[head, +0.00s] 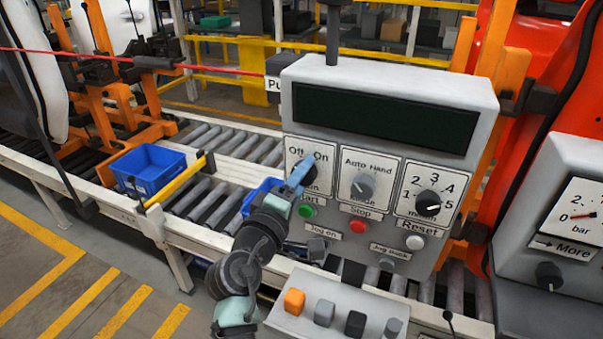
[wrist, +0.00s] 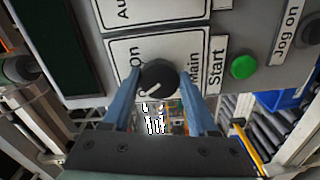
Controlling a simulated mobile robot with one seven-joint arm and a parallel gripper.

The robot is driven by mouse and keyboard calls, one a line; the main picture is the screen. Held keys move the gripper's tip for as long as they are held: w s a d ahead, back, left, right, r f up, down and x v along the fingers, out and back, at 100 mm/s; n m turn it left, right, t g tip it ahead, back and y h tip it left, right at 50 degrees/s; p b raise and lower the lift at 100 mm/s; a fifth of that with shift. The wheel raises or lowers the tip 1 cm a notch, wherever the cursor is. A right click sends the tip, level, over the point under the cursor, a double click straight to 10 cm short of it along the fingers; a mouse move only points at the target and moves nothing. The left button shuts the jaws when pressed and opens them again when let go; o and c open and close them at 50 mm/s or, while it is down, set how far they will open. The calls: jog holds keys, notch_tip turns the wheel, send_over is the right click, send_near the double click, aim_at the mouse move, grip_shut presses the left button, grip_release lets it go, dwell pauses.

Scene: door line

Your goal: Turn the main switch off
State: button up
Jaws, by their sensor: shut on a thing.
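The main switch is a round black knob (wrist: 158,77) on a white plate marked Off, On and Main, at the left of the grey control box (head: 395,85). My gripper (head: 302,172) is at this plate in the head view and hides the knob there. In the wrist view my gripper's blue fingers (wrist: 158,84) are shut on the knob, one on each side. The knob's white mark points to the lower left in the wrist view, which appears to be the Off side. The Off label (head: 296,151) shows in the head view but is hidden in the wrist view.
An Auto/Hand knob (head: 362,187) and a numbered knob (head: 428,201) sit right of the switch. Below are green (head: 306,211), red (head: 358,227) and white (head: 415,242) buttons. A lower shelf (head: 330,312) carries coloured blocks. A gauge box (head: 570,220) stands at right.

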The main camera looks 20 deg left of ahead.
jog(key=shift+n+p, duration=0.4)
jog(key=shift+n, duration=0.7)
jog(key=o, duration=1.4)
jog(key=shift+s, duration=0.1)
jog(key=s+b, duration=0.2)
jog(key=s, duration=0.4)
jog(key=s+b, duration=0.2)
jog(key=s, duration=0.4)
jog(key=shift+s+a, duration=0.2)
jog(key=shift+s, duration=0.2)
